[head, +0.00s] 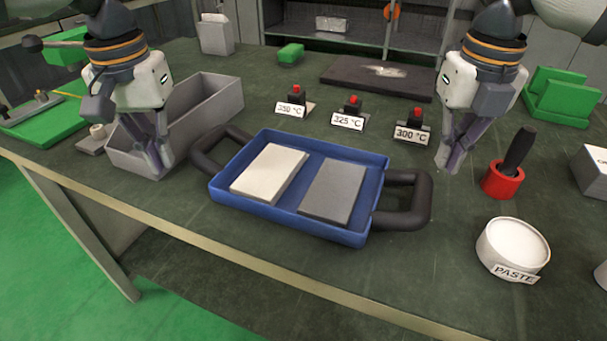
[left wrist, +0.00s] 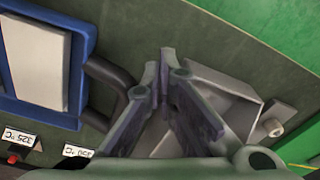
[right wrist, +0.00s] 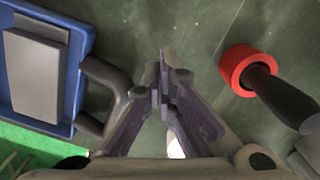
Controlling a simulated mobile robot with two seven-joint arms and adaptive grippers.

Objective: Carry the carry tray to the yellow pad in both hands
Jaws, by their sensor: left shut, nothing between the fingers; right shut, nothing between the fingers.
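The blue carry tray (head: 284,224) sits on the dark green table with a black handle at each end. A pale block (head: 268,172) and a grey block (head: 334,190) lie in it. My left gripper (head: 160,172) is shut and empty, left of the left handle (head: 206,150) and over the grey open box. My right gripper (head: 443,168) is shut and empty, above and right of the right handle (head: 426,200). The handles also show in the left wrist view (left wrist: 112,78) and the right wrist view (right wrist: 112,80). I see no yellow pad.
A grey open box (head: 215,110) stands left of the tray. Behind are temperature signs (head: 347,121) with red buttons. To the right are a red holder (head: 502,182) with a black handle and a paste tub (head: 512,245). The table's front strip is clear.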

